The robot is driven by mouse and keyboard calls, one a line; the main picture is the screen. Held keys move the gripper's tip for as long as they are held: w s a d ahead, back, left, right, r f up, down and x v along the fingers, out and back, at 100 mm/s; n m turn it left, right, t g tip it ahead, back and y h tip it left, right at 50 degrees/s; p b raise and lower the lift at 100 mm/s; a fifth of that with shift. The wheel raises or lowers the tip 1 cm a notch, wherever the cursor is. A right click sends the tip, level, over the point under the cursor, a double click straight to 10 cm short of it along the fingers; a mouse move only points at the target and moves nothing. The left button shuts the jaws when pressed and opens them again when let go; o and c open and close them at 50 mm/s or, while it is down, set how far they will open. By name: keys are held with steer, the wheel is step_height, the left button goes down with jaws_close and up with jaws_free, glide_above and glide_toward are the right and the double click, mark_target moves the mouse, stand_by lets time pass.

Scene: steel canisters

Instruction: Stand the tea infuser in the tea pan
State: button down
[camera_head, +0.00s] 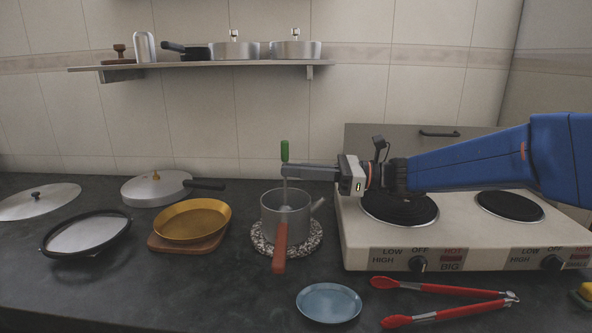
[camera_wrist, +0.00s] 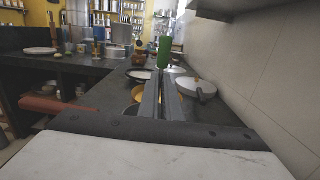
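The tea infuser has a green handle (camera_head: 284,150) and a thin stem, and it stands upright. The handle also shows in the wrist view (camera_wrist: 165,52) at the far end of the fingers. My gripper (camera_head: 285,171) reaches in from the right, its fingers nearly together on the stem just below the handle. The tea pan (camera_head: 271,213) is a grey metal pot with a red handle (camera_head: 280,249) toward the front. The infuser's lower end is inside the pan's opening. Whether it touches the bottom is hidden.
The pan sits on a speckled round trivet (camera_head: 312,240). A two-plate stove (camera_head: 455,232) stands to the right, under my arm. A yellow pan (camera_head: 193,221) on a wooden board is to the left. A blue plate (camera_head: 329,303) and red tongs (camera_head: 440,286) lie in front.

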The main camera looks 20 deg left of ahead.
steer(key=c, duration=1.9)
jaws_free()
steer(key=v, duration=1.7)
steer(key=shift+w+d, duration=0.1)
steer(key=shift+d, duration=0.15)
